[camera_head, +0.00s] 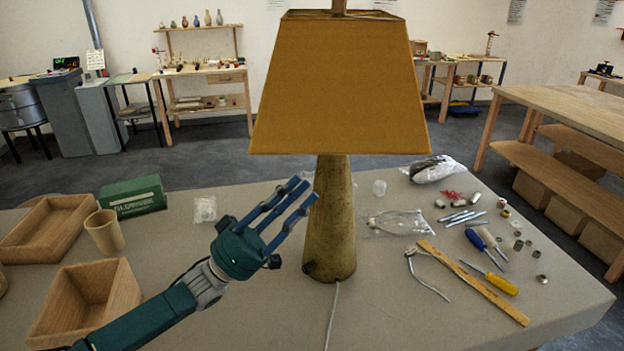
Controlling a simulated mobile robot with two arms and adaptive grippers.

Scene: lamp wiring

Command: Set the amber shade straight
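The amber shade (340,90) is on the tall lamp body (332,225), which stands upright on the table. The shade's lower edge looks nearly level; I cannot tell a slight tilt or turn from this view. Its top rim shows at the upper picture edge, with a short post rising from it. My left gripper (300,195) is teal with blue fingers, stretched out and apart with nothing between them. It is beside the lamp body on the left, below the shade; I cannot tell whether a fingertip touches the body. My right gripper is not in view.
A pale cord (333,315) runs from the lamp base towards the front. Pliers (428,275), a wooden ruler (475,285), screwdrivers (490,279) and small parts lie at right. A green box (133,196), a cup (104,232) and wooden trays (85,300) stand at left.

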